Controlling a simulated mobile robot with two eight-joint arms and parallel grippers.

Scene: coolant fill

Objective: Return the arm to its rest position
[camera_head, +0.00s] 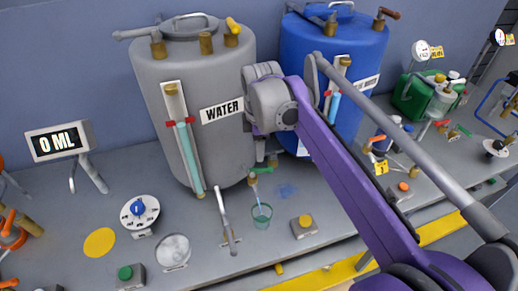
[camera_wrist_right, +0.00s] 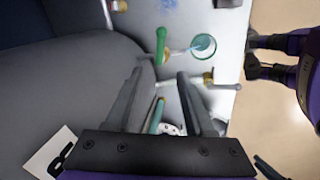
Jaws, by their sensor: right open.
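My right arm (camera_head: 350,185) reaches from the bottom right up to the front of the grey WATER tank (camera_head: 225,75). Its gripper, mostly hidden behind the wrist in the head view, shows in the right wrist view (camera_wrist_right: 160,73), open with nothing between the fingers. A green-handled tap (camera_wrist_right: 161,45) lies beyond the fingertips, apart from them. A glass cup (camera_head: 262,215) with teal liquid stands below the tap; it also shows in the right wrist view (camera_wrist_right: 203,46). A purple part with dark finger-like ends (camera_wrist_right: 268,57) shows at the right there, perhaps my left gripper.
A blue tank (camera_head: 305,50) stands behind my right arm. A display (camera_head: 60,141) reads 0 ML. A dial (camera_head: 139,211), a button box (camera_head: 304,227) and a lever (camera_head: 227,220) are on the bench. A green can (camera_head: 415,98) stands at the right.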

